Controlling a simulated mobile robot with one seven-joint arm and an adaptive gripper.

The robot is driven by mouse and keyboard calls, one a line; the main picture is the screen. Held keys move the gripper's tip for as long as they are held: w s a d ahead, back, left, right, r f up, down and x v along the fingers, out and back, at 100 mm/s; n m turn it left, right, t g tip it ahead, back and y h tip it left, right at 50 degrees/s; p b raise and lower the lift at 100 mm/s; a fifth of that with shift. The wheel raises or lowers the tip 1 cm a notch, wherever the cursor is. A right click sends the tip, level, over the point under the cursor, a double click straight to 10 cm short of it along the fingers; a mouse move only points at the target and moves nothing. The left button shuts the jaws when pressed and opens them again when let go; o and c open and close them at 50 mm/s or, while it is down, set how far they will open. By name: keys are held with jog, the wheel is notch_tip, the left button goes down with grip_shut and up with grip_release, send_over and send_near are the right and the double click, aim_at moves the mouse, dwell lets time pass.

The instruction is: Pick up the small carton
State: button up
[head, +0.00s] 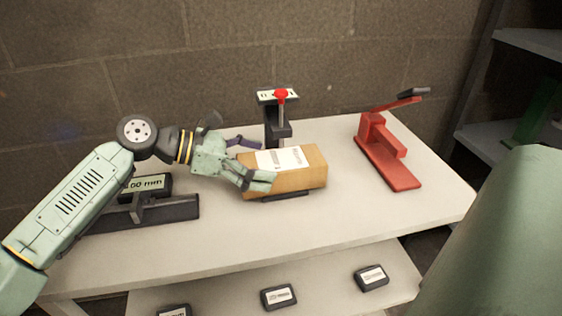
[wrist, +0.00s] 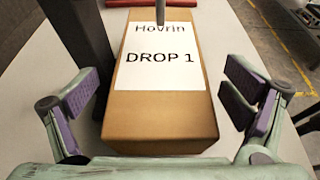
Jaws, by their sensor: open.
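The small carton (head: 311,173) is a brown box with a white label on top, on the pale table in the head view. In the wrist view the carton (wrist: 160,125) lies between my finger pads, its label reading "Hovrin DROP 1". My gripper (head: 258,172) is at the carton's left end in the head view, with its near finger in front of the carton's side. In the wrist view my gripper (wrist: 162,95) is open, one finger on each side of the carton.
A dark stand with a red knob (head: 281,95) rises right behind the carton. A red press-like tool (head: 388,152) stands at the right. A dark gauge with a "mm" label (head: 147,188) lies at the left. Labelled black blocks (head: 279,296) sit on the lower shelf. The table front is clear.

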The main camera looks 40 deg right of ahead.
jog(key=shift+c, duration=0.6)
jog(key=c, duration=1.5)
jog(key=shift+c, duration=0.2)
jog(key=shift+r, duration=0.1)
jog(key=shift+r+b, duration=0.4)
jog(key=shift+b, duration=0.1)
jog(key=shift+s+a+r, duration=0.2)
jog(key=s+a+b, duration=0.3)
jog(key=s+a, duration=0.1)
jog(key=s, duration=0.3)
jog(key=s+a+b, duration=0.3)
jog(key=s+a, duration=0.2)
jog(key=s, duration=0.3)
